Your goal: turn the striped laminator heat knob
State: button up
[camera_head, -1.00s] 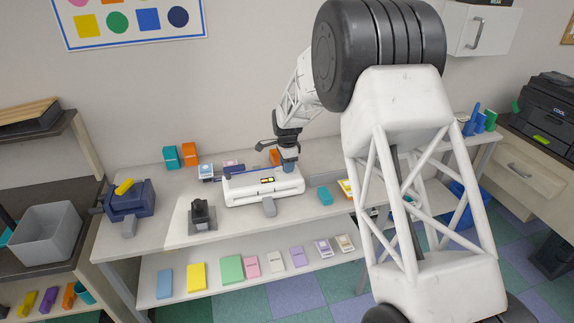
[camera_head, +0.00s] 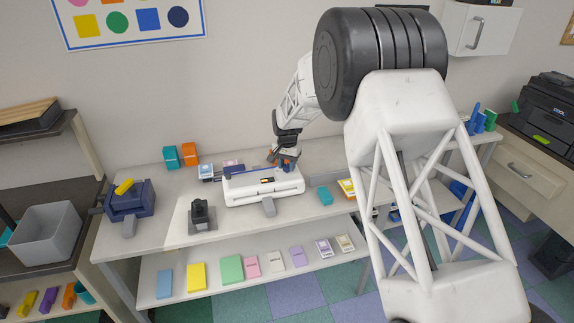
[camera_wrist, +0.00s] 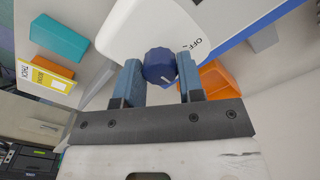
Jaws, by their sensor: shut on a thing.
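The laminator (camera_head: 250,188) is a long white machine on the workbench, with a blue strip along its top. Its heat knob (camera_wrist: 159,65) is dark blue with a pale stripe and sits near the printed word OFF in the wrist view. My gripper (camera_wrist: 160,77) has its two blue fingers on either side of the knob and is shut on it. The stripe points down and to the right in the wrist view. In the head view my gripper (camera_head: 287,164) is at the laminator's right end and hides the knob.
A teal block (camera_head: 325,195) and a yellow-edged card box (camera_head: 346,188) lie right of the laminator. A black device (camera_head: 200,214) and a blue machine (camera_head: 130,203) stand to the left.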

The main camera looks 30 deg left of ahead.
aim_at(288, 165)
jog(key=n, duration=0.6)
jog(key=shift+n, duration=0.3)
jog(key=n, duration=0.6)
jog(key=shift+f, duration=0.1)
jog(key=o, duration=0.9)
jog(key=shift+r, duration=3.95)
jog(key=shift+d+r, duration=0.1)
jog(key=shift+d, duration=0.05)
